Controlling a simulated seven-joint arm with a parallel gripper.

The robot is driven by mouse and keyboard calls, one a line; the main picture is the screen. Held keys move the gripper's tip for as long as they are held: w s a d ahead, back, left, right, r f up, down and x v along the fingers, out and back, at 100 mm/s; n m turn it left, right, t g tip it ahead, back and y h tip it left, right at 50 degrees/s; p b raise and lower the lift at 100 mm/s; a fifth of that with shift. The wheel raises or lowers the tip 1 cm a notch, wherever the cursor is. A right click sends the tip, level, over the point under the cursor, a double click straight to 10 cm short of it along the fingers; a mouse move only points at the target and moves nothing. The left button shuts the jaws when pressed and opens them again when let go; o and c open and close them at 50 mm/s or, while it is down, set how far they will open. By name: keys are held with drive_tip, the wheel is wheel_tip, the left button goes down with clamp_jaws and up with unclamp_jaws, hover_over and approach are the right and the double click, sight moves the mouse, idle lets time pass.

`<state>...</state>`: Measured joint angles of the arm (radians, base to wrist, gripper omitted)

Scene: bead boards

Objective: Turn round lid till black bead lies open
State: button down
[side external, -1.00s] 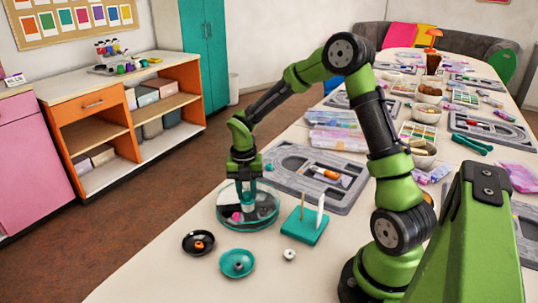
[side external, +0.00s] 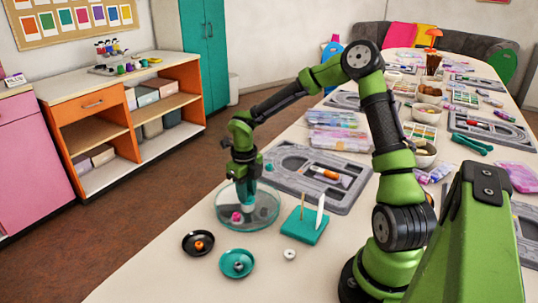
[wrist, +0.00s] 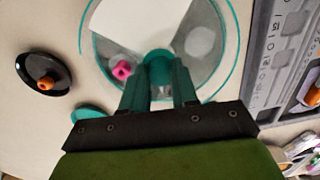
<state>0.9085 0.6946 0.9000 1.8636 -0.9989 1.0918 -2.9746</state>
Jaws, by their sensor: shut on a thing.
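The round lid (side external: 262,212) is a wide disc with a teal rim, lying flat on the table below my gripper (side external: 245,194). In the wrist view, my gripper (wrist: 159,85) is shut on the teal knob (wrist: 158,60) at the lid's middle. A pink bead (wrist: 122,69) shows just left of the knob; it also shows in the side view (side external: 237,217). A broad white wedge (wrist: 140,25) lies beyond the knob, with grey sectors beside it and a pale round spot on the right. I cannot make out a black bead. My fingers hide the lid's near part.
A black dish (side external: 190,245) with an orange bead and a teal dish (side external: 230,272) stand in front of the lid. A small white ring (side external: 290,254) and a teal stand (side external: 300,234) with upright sticks are to the right. A grey bead board (side external: 345,205) lies behind.

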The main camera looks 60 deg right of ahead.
drive_tip(key=shift+n, duration=0.6)
drive_tip(key=c, duration=0.8)
unclamp_jaws()
drive_tip(key=shift+c, duration=0.2)
